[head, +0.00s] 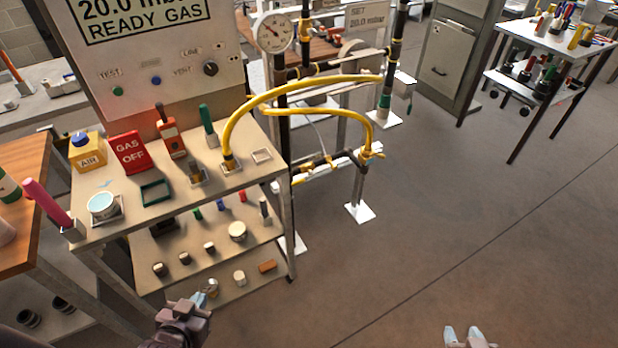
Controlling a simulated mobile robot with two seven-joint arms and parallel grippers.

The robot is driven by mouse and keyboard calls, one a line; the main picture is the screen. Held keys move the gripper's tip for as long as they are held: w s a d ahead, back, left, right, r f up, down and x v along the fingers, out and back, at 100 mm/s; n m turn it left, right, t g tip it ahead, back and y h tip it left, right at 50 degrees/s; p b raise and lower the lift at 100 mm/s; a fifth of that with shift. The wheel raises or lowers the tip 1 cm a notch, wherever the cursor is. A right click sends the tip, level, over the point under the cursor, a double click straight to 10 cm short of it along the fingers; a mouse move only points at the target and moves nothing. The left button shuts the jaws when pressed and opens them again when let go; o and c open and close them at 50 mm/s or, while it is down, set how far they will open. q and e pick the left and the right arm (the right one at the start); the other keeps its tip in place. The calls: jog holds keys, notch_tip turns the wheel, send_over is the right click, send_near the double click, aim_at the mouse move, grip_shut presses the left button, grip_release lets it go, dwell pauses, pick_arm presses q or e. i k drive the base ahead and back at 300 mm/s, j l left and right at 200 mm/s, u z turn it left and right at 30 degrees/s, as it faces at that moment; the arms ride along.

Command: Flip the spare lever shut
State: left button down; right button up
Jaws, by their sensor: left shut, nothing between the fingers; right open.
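A low horizontal pipe (325,170) right of the bench carries small yellow valve levers, one near its left part (302,179) and one at its right end (372,152). I cannot tell which is the spare lever, or how each is turned. My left gripper (207,291) is at the bottom left, in front of the bench's lower shelf, shut and empty, apart from the levers. My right gripper (464,334) is at the bottom edge over bare floor, open and empty, far from the pipe.
The bench (230,187) holds a red GAS OFF sign (128,151), a yellow AIR box (87,152) and tools. A gauge (276,33) stands on an upright pipe behind. A white support foot (360,212) stands on the floor. Floor (460,200) at the right is clear.

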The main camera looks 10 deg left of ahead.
aim_at(311, 174)
jog(key=i+l, duration=0.15)
jog(key=l, duration=0.2)
jog(key=i+l+u, duration=0.1)
jog(key=l, duration=0.3)
jog(key=i+l, duration=0.2)
jog(key=l, duration=0.15)
